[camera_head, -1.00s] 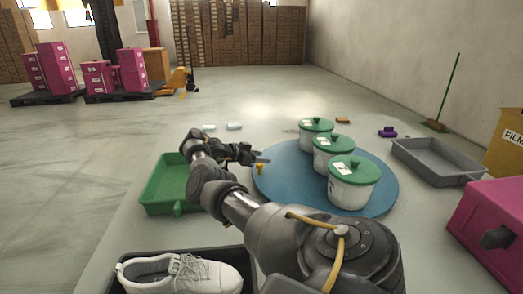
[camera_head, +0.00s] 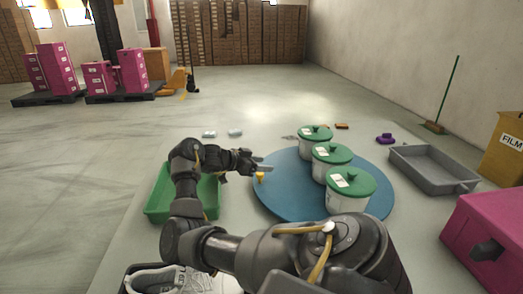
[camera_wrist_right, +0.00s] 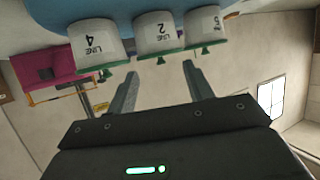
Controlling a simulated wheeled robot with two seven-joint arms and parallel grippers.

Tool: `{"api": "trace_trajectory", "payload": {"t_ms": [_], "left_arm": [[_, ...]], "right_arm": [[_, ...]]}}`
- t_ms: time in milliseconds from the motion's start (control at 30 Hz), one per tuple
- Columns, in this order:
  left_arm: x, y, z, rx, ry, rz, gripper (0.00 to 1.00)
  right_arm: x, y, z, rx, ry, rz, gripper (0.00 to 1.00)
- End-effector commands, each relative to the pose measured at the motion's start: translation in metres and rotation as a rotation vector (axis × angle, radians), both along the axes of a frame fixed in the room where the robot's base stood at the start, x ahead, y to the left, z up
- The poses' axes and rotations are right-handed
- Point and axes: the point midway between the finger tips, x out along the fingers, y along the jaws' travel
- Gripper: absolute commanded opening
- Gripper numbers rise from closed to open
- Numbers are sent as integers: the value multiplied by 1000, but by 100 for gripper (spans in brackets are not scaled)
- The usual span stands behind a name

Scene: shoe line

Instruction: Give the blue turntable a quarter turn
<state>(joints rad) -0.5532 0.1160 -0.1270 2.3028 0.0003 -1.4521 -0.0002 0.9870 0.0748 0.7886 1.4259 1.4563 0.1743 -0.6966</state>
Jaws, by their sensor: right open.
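The blue turntable (camera_head: 290,203) lies flat on the pale surface, with a small yellow peg (camera_head: 259,177) near its left edge. Three white pots with green lids stand on its right part: a far one (camera_head: 315,146), a middle one (camera_head: 326,168) and a near one (camera_head: 346,203). My right gripper (camera_head: 268,164) is open, just above and behind the peg in the picture; I cannot tell whether it touches. In the right wrist view its open fingers (camera_wrist_right: 158,88) have nothing between them, and the pots and the turntable rim (camera_wrist_right: 145,8) appear upside down. My left gripper is out of view.
A green tray (camera_head: 158,205) is left of the turntable, behind my arm. A dark bin with a white shoe (camera_head: 160,281) is at the front. A grey tray (camera_head: 432,172) and a magenta box (camera_head: 488,232) stand on the right. Small items lie behind the turntable.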

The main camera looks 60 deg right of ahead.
Motion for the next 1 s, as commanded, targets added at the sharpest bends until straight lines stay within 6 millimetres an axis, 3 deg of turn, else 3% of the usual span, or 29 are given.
{"api": "trace_trajectory", "payload": {"t_ms": [300, 1000], "left_arm": [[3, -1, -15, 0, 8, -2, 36], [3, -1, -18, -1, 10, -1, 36]], "right_arm": [[-17, 29, 15, -1, -1, 0, 52], [-19, 32, 17, -1, -1, 0, 52]]}}
